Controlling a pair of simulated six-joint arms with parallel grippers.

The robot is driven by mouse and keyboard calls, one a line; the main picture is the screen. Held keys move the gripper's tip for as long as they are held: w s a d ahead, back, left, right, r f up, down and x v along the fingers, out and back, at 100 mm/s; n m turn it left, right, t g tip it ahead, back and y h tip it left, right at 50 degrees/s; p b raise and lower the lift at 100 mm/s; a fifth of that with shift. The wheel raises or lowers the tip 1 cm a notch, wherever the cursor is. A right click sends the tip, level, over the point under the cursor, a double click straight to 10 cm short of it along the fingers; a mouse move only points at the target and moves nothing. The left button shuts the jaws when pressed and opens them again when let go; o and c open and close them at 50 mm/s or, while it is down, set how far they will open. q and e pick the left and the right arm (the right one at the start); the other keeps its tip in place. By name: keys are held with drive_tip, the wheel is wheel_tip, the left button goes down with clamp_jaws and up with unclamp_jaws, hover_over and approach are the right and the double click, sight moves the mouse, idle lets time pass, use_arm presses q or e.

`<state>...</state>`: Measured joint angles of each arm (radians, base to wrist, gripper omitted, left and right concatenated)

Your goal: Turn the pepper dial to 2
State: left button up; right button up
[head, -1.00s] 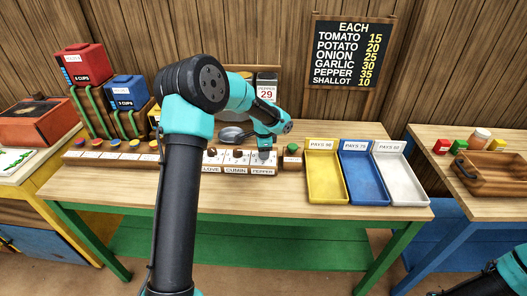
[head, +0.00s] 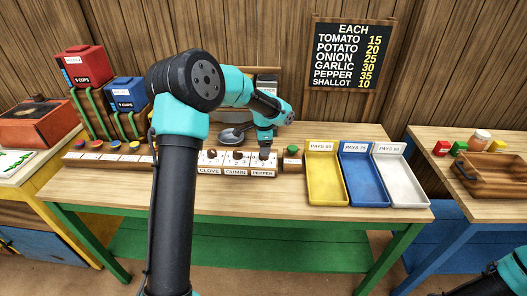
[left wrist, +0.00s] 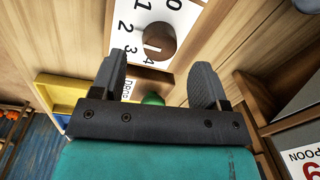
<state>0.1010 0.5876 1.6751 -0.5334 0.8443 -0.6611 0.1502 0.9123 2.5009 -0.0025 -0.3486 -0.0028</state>
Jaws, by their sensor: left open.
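The pepper dial shows in the left wrist view as a round brown knob (left wrist: 161,42) on a white plate (left wrist: 178,14) with the numbers 0 to 4 around it. A pale mark shows on the knob's side near 3 and 4; I cannot tell exactly which number it points at. In the head view, the PEPPER label (head: 262,173) shows at the right end of the dial row, and my gripper hides the knob above it. My left gripper (head: 264,153) is over that dial, fingers apart and pointing down. In the wrist view its fingers (left wrist: 158,80) appear on either side, with nothing between them.
The clove knob (head: 211,154) and cumin knob (head: 238,155) stand just left. A green knob (head: 292,149) stands right, beside the yellow tray (head: 325,202), blue tray (head: 365,203) and white tray (head: 405,203). A dark pan (head: 231,134) lies behind the dials.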

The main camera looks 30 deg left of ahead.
use_arm(q)
wheel_tip(320, 180, up, 13)
drive_tip(key=shift+s+d+r, duration=0.15)
drive_tip(key=shift+s+d, duration=0.2)
drive_tip(key=shift+s, duration=0.05)
idle(0.4)
